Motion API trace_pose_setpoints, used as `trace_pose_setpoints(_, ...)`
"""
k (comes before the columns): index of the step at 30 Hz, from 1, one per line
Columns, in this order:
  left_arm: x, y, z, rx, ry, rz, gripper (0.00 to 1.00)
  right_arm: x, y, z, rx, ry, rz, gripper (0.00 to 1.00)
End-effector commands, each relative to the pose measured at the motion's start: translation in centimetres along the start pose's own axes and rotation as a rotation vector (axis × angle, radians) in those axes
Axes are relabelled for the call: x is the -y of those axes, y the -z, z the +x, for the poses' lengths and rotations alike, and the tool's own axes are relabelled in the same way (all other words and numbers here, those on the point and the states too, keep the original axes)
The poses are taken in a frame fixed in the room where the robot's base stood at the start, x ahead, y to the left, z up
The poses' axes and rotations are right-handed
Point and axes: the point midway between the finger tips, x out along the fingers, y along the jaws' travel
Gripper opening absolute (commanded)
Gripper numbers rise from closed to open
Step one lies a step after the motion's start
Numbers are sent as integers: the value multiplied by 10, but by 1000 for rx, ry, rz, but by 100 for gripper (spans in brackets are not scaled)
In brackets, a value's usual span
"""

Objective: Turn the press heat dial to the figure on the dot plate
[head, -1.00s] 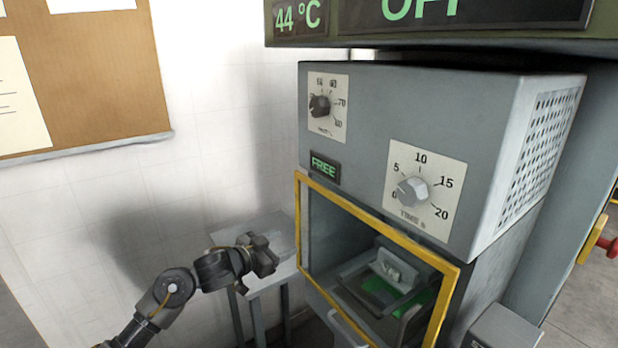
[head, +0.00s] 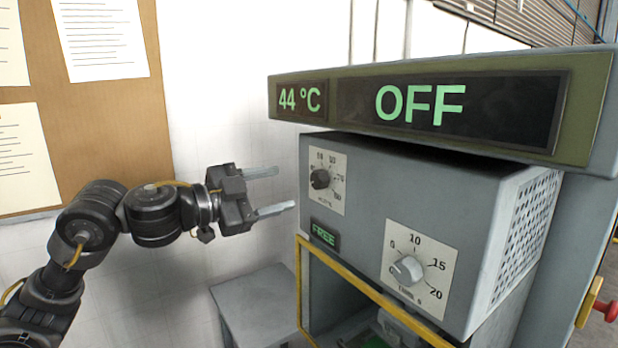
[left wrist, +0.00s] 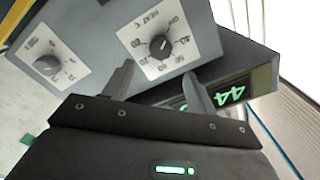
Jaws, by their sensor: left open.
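The heat dial is a small black knob (head: 320,179) on a white scale plate at the upper left of the grey press front. In the left wrist view the black knob (left wrist: 159,45) sits on its plate marked HEAT, ahead of my fingers. My left gripper (head: 278,190) is open and empty, just left of the dial and apart from it, its two fingers pointing toward the press. In the left wrist view the fingers (left wrist: 158,80) stand apart below the knob. I cannot make out a dot plate. My right gripper is not in view.
A larger grey time dial (head: 407,270) sits lower right on the press (head: 440,200). The display above (head: 420,105) reads 44 °C and OFF, and overhangs the front. A small sign (head: 324,234) reads FREE. A yellow-framed opening (head: 370,290) and a grey side table (head: 255,300) lie below.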

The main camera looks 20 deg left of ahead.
Motion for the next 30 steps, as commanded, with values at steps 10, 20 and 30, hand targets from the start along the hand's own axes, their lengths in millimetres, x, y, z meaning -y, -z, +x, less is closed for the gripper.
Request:
trace_pose_setpoints(10,2,2,62,0,-1,-5,57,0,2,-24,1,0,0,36)
trace_pose_setpoints(20,0,0,79,1,1,-1,57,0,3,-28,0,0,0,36)
trace_pose_setpoints(30,0,0,79,0,1,-1,36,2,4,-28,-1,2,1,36)
